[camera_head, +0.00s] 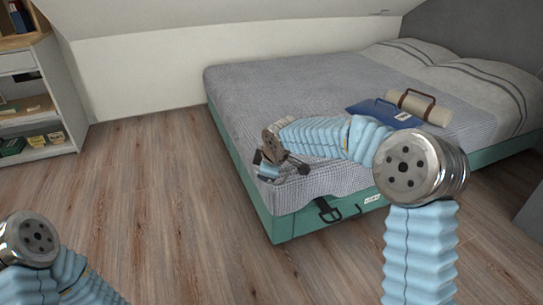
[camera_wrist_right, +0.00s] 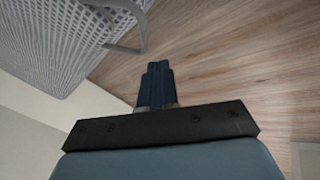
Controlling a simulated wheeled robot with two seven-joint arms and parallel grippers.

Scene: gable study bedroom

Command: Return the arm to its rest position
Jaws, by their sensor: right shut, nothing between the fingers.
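My right arm comes in from the lower right and bends left at a metal joint in the head view. Its forearm is in front of the grey bed, as seen from the head. My right gripper (camera_head: 266,169) is at the arm's left end, small in the picture, over the bed's near left corner in the view. In the right wrist view its dark blue fingers (camera_wrist_right: 157,83) are together with nothing between them, against wood floor. My left arm shows only a metal joint and blue sleeve at the lower left; its gripper is outside the picture.
The bed (camera_head: 290,90) has a green base with a dark strap and hook (camera_head: 328,211). A blue folder (camera_head: 385,112) and a beige roll (camera_head: 418,106) lie on it. A shelf unit (camera_head: 62,92) stands at left. The wood floor (camera_head: 165,190) between is clear.

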